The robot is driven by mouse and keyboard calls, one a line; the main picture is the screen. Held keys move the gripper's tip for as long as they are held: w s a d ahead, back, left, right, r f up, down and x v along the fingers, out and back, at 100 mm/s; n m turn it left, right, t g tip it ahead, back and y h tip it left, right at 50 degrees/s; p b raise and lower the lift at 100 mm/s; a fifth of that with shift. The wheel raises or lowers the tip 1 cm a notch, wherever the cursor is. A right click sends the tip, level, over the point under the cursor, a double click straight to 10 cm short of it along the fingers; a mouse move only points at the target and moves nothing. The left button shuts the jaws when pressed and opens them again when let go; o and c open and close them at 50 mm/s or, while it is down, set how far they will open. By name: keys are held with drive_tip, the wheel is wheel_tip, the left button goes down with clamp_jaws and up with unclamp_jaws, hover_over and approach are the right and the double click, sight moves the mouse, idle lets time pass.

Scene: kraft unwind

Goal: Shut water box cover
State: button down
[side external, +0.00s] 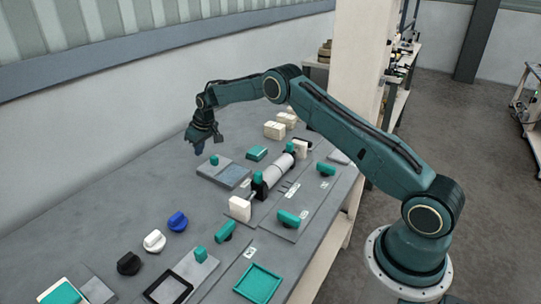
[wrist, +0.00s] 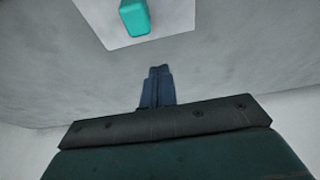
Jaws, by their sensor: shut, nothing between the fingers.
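My gripper (side external: 199,149) is shut and empty, pointing down above the bench at the far left of the arm's reach. Its closed blue fingers (wrist: 159,72) show in the middle of the wrist view. A flat grey panel (side external: 240,183) with a blue-grey inset lies just right of and below the gripper. A teal knob (side external: 214,160) stands on its left part. A teal block (wrist: 135,18) on a light plate (wrist: 172,14) shows ahead of the fingertips in the wrist view, apart from them. I cannot tell which part is the water box cover.
A white roller (side external: 278,174) between cream blocks stands right of the panel. Teal handles (side external: 292,218) lie on grey plates nearby. Black, white and blue knobs (side external: 178,221) and a teal tray (side external: 259,283) are nearer the front. A wall runs behind the bench (side external: 115,205).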

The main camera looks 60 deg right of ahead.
sight(209, 164)
drive_tip(key=shift+f, duration=0.3)
drive_tip(key=shift+s, duration=1.95)
drive_tip(key=shift+s+r, duration=0.1)
drive_tip(key=shift+s, duration=0.05)
